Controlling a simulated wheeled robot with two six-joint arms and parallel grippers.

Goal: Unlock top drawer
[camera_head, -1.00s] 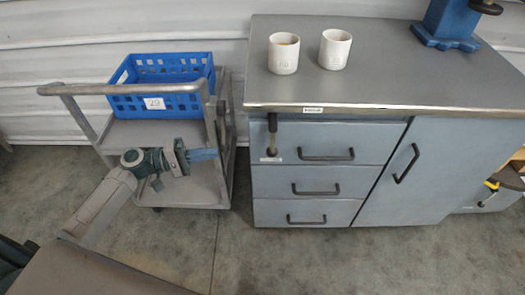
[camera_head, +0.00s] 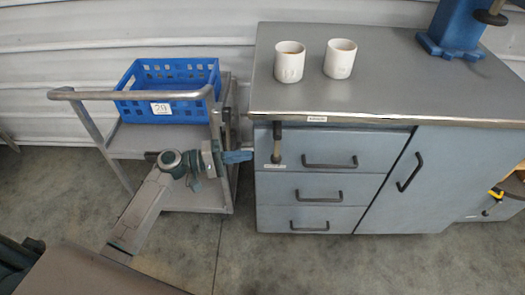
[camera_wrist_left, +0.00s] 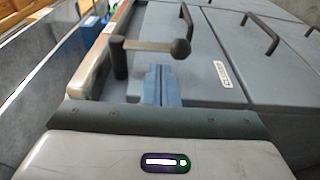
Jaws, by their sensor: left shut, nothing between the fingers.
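The top drawer (camera_head: 375,148) is the uppermost of three grey-blue drawers in the cabinet and looks closed. A dark lock lever (camera_head: 277,143) hangs vertically at its left end, above a small white label. In the left wrist view the lever (camera_wrist_left: 150,46) shows as a bar with a round knob at one end and a pivot post at the other. My left gripper (camera_head: 246,156) is shut and empty, just left of the lever. Its blue fingers (camera_wrist_left: 161,85) appear close to the lever; I cannot tell whether they touch. My right gripper is not in view.
Two white cups (camera_head: 290,62) stand on the cabinet's worktop (camera_head: 390,85), with a blue device (camera_head: 455,28) at the back right. A cart (camera_head: 125,140) with a blue crate (camera_head: 165,78) stands left of the cabinet, near my left arm. The floor in front is clear.

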